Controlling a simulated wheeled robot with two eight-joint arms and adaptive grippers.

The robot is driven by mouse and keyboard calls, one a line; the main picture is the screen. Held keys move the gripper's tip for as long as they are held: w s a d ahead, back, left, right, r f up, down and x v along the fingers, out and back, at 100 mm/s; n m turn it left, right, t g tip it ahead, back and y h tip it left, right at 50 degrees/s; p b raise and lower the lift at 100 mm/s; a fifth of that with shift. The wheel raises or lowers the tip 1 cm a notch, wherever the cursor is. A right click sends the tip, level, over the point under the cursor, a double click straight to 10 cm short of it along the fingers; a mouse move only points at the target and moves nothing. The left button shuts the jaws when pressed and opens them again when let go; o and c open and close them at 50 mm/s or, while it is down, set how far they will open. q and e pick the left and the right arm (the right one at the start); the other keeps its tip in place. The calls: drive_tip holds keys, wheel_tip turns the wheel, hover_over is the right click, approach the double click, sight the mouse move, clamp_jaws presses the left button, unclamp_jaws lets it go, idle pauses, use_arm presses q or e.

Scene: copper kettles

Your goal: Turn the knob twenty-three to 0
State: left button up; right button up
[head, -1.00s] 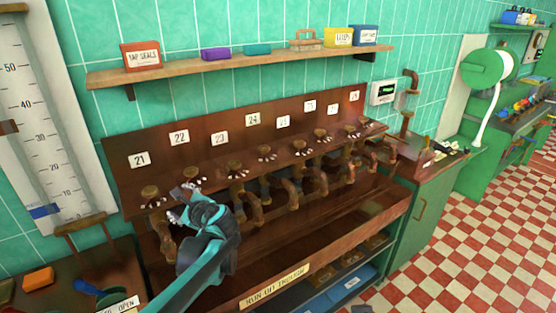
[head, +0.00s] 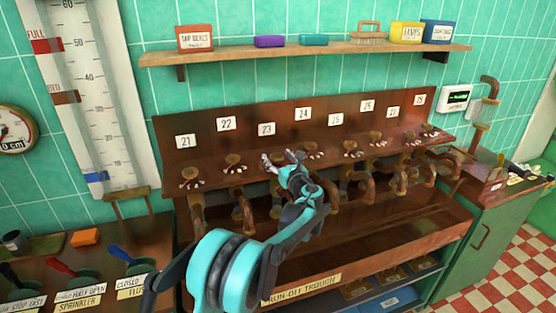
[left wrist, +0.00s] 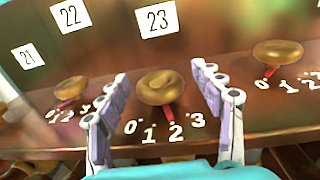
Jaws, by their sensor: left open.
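The knob twenty-three (left wrist: 166,86) is a round brass knob under the white plate "23" (left wrist: 157,20), which also shows in the head view (head: 266,129). Its red pointer (left wrist: 173,111) points down at about the 2 on a white scale from 0 at left to 3 at right. My left gripper (left wrist: 160,90) is open, with one finger on each side of the knob and visible gaps to it. In the head view the left gripper (head: 278,159) largely hides this knob. My right gripper is in neither view.
Knob 22 (left wrist: 70,87) is close to the left finger, and another knob (left wrist: 278,53) stands to the right. Copper pipes (head: 363,188) run below the row. A wooden shelf (head: 300,52) with boxes hangs above.

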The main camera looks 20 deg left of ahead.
use_arm(q)
drive_tip(key=shift+w+a, duration=0.15)
drive_tip(key=shift+a, duration=0.05)
drive_tip(key=c, duration=1.2)
drive_tip(key=shift+o, duration=0.2)
drive_tip(key=shift+m+t+h, duration=0.3)
drive_tip(key=m+t+h, duration=0.1)
drive_tip(key=m+h, duration=0.1)
drive_tip(key=h, duration=0.1)
drive_tip(key=shift+a+r+m+t+h+p, duration=0.1)
drive_tip(key=shift+a+m+t+h+p, duration=0.05)
drive_tip(key=shift+m+t+h+p, duration=0.4)
drive_tip(key=shift+m+t+h, duration=0.2)
drive_tip(key=shift+m+h, duration=0.95)
drive_tip(key=shift+m+t+h+p, duration=0.3)
drive_tip(key=shift+m+h, duration=0.4)
drive_tip(key=shift+h, duration=1.1)
drive_tip(key=o, duration=1.2)
drive_tip(key=shift+c, duration=0.2)
